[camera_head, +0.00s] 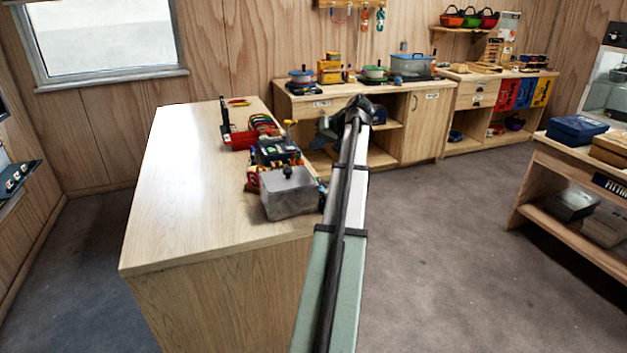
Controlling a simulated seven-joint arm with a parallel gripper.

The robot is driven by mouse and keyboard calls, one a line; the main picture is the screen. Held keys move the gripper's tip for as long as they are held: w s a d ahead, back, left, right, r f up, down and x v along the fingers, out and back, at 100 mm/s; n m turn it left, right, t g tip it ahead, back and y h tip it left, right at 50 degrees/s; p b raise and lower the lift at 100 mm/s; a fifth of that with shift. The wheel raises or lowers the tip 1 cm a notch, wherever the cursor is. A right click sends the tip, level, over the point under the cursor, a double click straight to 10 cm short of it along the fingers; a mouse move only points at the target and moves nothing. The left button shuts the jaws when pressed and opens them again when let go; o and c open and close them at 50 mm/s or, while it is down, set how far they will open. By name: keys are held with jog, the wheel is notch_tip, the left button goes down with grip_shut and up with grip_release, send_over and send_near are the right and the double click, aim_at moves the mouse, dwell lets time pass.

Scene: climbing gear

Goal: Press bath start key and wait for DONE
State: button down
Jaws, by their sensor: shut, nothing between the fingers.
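A grey metal box with a lid and a dark knob (290,193) stands at the near right end of the wooden bench (175,200). It may be the bath, but I cannot tell for sure. No start key or display text is readable on it. My arm rises from the bottom of the view, passing just right of the box, to a dark joint above the bench's right edge. A dark grey-green part lies beyond it to the left. My gripper's fingers cannot be made out; they are hidden or out of sight.
Behind the box are a dark device with a green panel (278,153) and a red rack of coloured loops (262,130). The bench's left half is clear. A back counter (300,100) holds pots and a blue-lidded tub (411,65). Open grey floor lies to the right.

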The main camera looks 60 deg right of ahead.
jog(key=shift+f, duration=4.4)
jog(key=shift+f, duration=0.15)
jog(key=shift+f, duration=0.25)
jog(key=shift+f, duration=0.45)
jog(key=shift+r, duration=0.85)
jog(key=shift+r, duration=0.1)
jog(key=shift+r, duration=2.4)
